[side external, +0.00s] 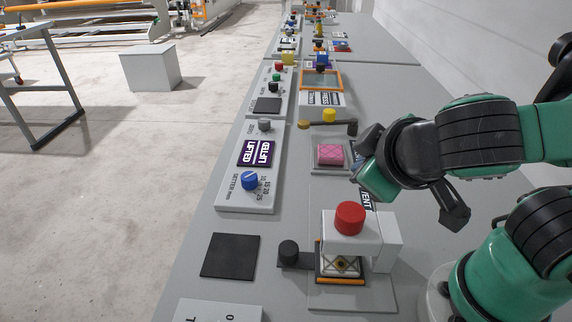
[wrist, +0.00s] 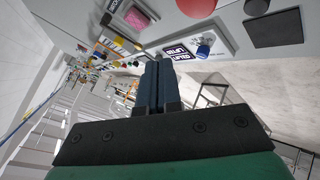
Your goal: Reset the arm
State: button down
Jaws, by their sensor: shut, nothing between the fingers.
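My gripper (wrist: 158,66) is shut in the wrist view, its two dark fingers side by side with nothing between them. In the side view, my green and black arm reaches in from the right. Its end hangs above the grey table (side external: 228,296), between the pink pad and the red button; the fingertips are hard to make out there. The gripper looks clear of the things on the table.
Below my wrist stands a white block with a red button (side external: 350,217). A pink pad (side external: 330,154), a blue knob (side external: 249,181), a purple sign (side external: 257,153) and a yellow knob (side external: 329,115) are close by. A black pad (side external: 230,255) lies near the table's left edge.

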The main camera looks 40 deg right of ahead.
jog(key=shift+f, duration=0.1)
jog(key=shift+w+d+f+g, duration=0.15)
jog(key=shift+f+g, duration=0.15)
jog(key=w+f+y, duration=0.1)
jog(key=d+f+g+y, duration=0.1)
jog(key=w+f, duration=0.1)
jog(key=shift+w+d+f+m+g+y, duration=0.1)
jog(key=shift+w+d+m+g+y, duration=0.2)
jog(key=shift+m+g+y, duration=0.1)
jog(key=w+d+t+y, duration=0.1)
jog(key=w+d, duration=0.1)
jog(key=w+d+m+y, duration=0.1)
jog(key=w, duration=0.1)
jog(key=shift+w+d+m+t, duration=0.1)
jog(key=shift+d+m+t, duration=0.2)
jog(key=shift+d+t, duration=0.1)
